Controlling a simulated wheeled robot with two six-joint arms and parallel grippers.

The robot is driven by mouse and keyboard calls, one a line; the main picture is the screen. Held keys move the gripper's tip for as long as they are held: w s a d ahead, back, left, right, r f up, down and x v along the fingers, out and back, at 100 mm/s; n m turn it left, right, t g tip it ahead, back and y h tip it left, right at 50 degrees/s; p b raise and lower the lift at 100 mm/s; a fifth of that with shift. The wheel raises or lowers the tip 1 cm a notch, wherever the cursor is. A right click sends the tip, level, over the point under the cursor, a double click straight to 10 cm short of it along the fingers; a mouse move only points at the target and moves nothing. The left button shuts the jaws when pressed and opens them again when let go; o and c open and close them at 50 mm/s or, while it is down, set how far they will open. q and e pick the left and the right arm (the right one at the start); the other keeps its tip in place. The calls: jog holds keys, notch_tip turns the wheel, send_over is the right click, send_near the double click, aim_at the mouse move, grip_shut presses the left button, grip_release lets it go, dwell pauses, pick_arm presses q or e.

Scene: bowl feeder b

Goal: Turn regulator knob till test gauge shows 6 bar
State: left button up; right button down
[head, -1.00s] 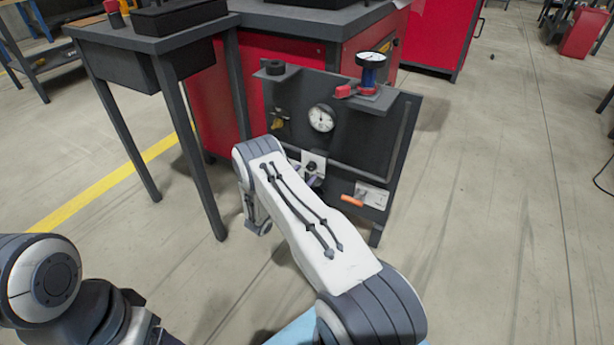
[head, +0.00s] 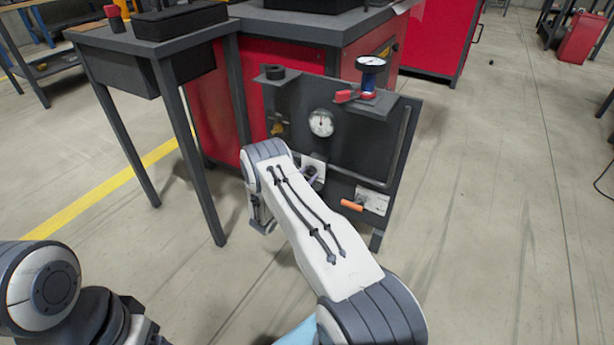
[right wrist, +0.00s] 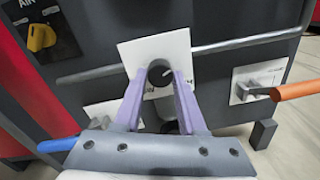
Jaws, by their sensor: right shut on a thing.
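The regulator knob (right wrist: 160,73) is a dark round knob with a white pointer mark on a white plate (right wrist: 174,50) in the right wrist view. My right gripper (right wrist: 158,79) is shut on it, with a purple finger on each side. In the head view my own forearm partly hides this plate (head: 317,163). A round white gauge (head: 321,123) sits on the dark panel above it. A second gauge (head: 371,62) stands on a blue body on the panel's top shelf. Their readings are too small to tell. My left gripper is not in view.
An orange handle (right wrist: 300,89) sticks out to the right of the knob. A yellow knob (right wrist: 41,37) is at the upper left, and a grey rail crosses the panel behind my fingers. A dark table (head: 150,45) stands to the left.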

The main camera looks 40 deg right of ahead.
jog(key=shift+m, duration=0.8)
jog(key=shift+c, duration=2.4)
grip_release()
jog(key=shift+a, duration=0.1)
jog(key=shift+s+a+r+p, duration=0.1)
jog(key=shift+a+p, duration=0.3)
jog(key=p+v, duration=0.3)
jog(key=v, duration=0.6)
jog(key=shift+a, duration=0.2)
